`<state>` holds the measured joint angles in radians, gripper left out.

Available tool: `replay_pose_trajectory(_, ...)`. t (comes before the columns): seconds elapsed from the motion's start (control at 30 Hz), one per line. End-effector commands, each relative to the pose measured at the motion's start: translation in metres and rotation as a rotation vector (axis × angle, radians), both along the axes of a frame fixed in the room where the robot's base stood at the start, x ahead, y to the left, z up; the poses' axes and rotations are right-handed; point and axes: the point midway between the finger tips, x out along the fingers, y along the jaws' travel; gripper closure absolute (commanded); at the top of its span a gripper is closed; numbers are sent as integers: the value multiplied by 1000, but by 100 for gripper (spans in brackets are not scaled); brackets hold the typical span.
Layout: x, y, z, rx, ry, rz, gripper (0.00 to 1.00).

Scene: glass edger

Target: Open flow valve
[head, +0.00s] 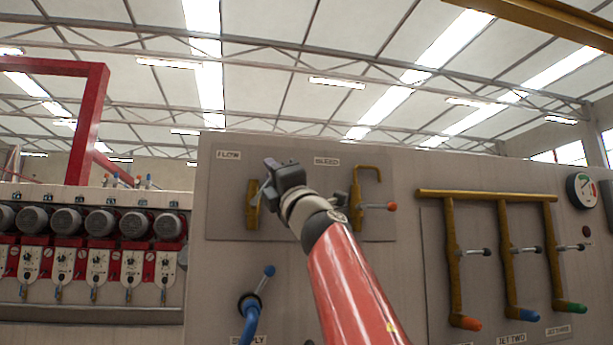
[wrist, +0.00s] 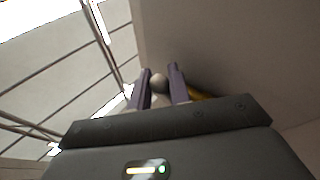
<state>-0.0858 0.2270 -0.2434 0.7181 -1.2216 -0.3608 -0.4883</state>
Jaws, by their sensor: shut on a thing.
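The flow valve (head: 253,204) is a brass pipe fitting on the grey panel, under the FLOW label (head: 228,154). My gripper (head: 268,172) is at the valve's upper right, in front of the panel. In the wrist view, the two purple-grey fingers of my gripper (wrist: 160,86) are closed around a small rounded grey knob (wrist: 159,83), which appears to be the end of the flow valve's lever. A bit of yellow brass (wrist: 198,94) shows behind the right finger. My gripper hides part of the lever in the head view.
Below is a blue-tipped supply valve (head: 250,303). Brass jet pipes (head: 505,250) stand at right, and motors (head: 66,222) at left.

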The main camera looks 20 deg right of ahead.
Motion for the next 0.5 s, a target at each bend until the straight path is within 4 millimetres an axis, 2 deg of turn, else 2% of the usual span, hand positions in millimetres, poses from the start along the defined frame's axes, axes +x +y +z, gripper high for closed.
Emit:
replay_pose_trajectory(0.2,0,13,5,-113,5,-1,100)
replay_pose_trajectory(0.5,0,18,6,-178,10,1,100)
